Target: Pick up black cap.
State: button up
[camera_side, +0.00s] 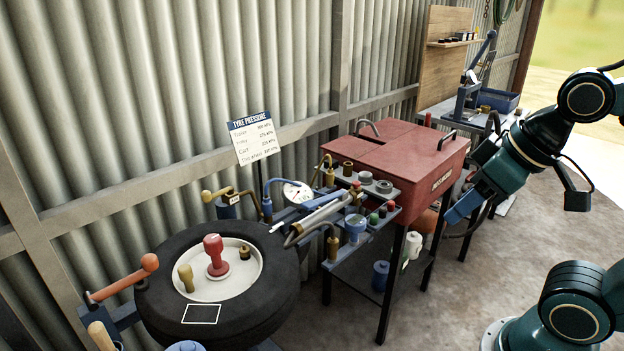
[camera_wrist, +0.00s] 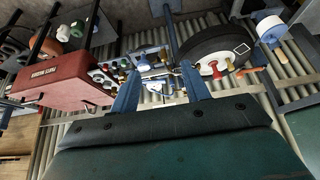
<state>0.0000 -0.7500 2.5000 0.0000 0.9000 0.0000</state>
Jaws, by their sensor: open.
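A row of small caps stands on the grey tray on the near side of the red box. I make out a red cap (camera_side: 391,206) and a green cap (camera_side: 374,219), with a dark cap (camera_side: 382,212) between them that may be the black one; it is too small to be sure. The row shows small in the wrist view, where I cannot pick out the black cap. My gripper (camera_side: 453,214) is right of the tray and apart from it. In the wrist view its two blue fingers (camera_wrist: 160,84) are spread with nothing held between them.
The red box (camera_side: 400,155) stands behind the tray. A tyre (camera_side: 255,300) with red and tan knobs lies left. A blue-topped gauge (camera_side: 355,226), brass fittings and curved hoses crowd the tray's left side. A corrugated wall (camera_side: 250,60) closes the back.

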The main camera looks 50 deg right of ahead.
jog(key=shift+w+r, duration=0.1)
jog(key=m+g, duration=0.6)
jog(key=m, duration=1.4)
send_over(384, 208)
notch_tip(384, 208, down, 10)
jog(key=shift+w+d+r, duration=0.1)
jog(key=shift+f, duration=4.3)
